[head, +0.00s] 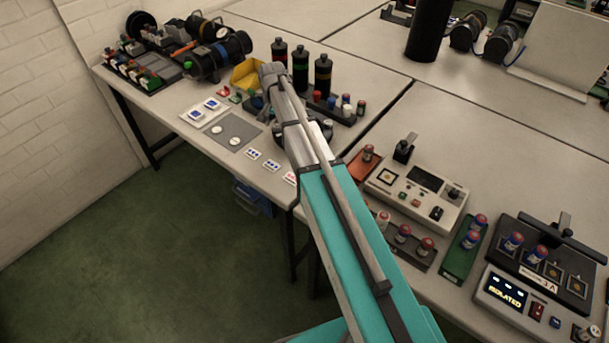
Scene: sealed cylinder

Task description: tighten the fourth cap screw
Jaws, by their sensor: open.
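My arm reaches from the lower right up across the near bench and ends in a grey wrist beside a yellow bin. The jaws of my gripper cannot be made out; they are hidden behind or below the wrist. A dark round fixture (279,131) sits on the bench, mostly covered by my forearm, with small grey parts showing at its right side. I cannot tell whether it is the sealed cylinder. No cap screw can be picked out, so their seating cannot be told.
The yellow bin (247,74) and several dark bottles (300,67) stand around my wrist. A grey mat with two white discs (233,131) lies left. A control box (416,189) and an "ISOLATED" panel (507,292) stand right. Green floor (130,240) is clear at lower left.

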